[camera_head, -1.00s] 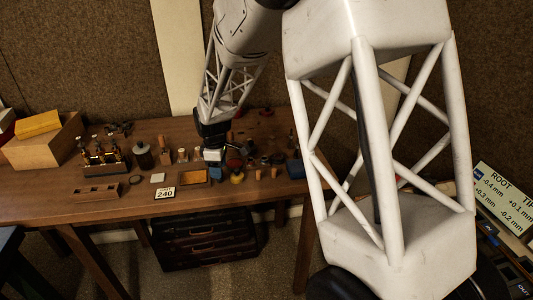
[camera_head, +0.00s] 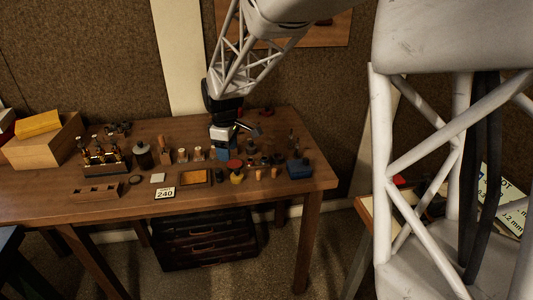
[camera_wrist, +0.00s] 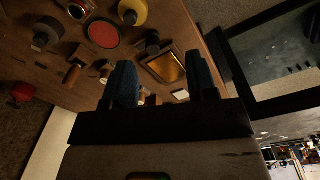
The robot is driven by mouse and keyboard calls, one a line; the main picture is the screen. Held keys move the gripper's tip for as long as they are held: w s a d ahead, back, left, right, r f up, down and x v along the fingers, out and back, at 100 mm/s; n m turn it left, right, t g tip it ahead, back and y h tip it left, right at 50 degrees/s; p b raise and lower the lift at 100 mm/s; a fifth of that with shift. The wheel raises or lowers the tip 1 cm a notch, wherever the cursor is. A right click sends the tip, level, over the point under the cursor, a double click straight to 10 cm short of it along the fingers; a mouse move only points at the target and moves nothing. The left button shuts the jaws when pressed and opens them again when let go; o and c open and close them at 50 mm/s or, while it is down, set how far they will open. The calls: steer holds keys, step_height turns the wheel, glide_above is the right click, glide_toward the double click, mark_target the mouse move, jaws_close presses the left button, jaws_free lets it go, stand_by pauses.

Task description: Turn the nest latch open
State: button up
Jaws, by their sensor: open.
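I cannot make out the nest latch in either view. A brass valve assembly (camera_head: 101,155) stands at the left of the wooden workbench (camera_head: 115,205); its small parts are too dim to tell apart. My gripper (camera_head: 221,152) is over the middle of the bench, right of that assembly, among small parts. In the wrist view my gripper (camera_wrist: 162,85) shows two separated dark blue fingers with nothing visibly held between them. A shallow tray with a brass-coloured floor (camera_wrist: 165,67) appears beyond the fingers.
A yellow pot (camera_head: 237,177), a blue block (camera_head: 299,168) and a "240" card (camera_head: 165,193) are on the bench. A red disc (camera_wrist: 102,33) shows in the wrist view. A cardboard-coloured box (camera_head: 42,145) stands at the left. The bench's front strip is mostly clear.

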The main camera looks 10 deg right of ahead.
steer(key=s+d+r+m, duration=0.2)
steer(key=s+d+r, duration=0.1)
steer(key=s, duration=0.4)
steer(key=s+d+r+m+t, duration=0.1)
steer(key=s+d+r+m, duration=0.2)
steer(key=s+d, duration=0.3)
steer(key=shift+s+r+m, duration=0.3)
steer(key=shift+s+r, duration=0.5)
steer(key=shift+s, duration=0.35)
steer(key=shift+s, duration=0.1)
steer(key=s+d+m, duration=0.3)
steer(key=s, duration=0.7)
steer(key=s+d+m+t, duration=0.1)
steer(key=s+d+m, duration=0.2)
steer(key=s, duration=0.8)
steer(key=shift+d+m, duration=0.3)
steer(key=shift+m, duration=0.5)
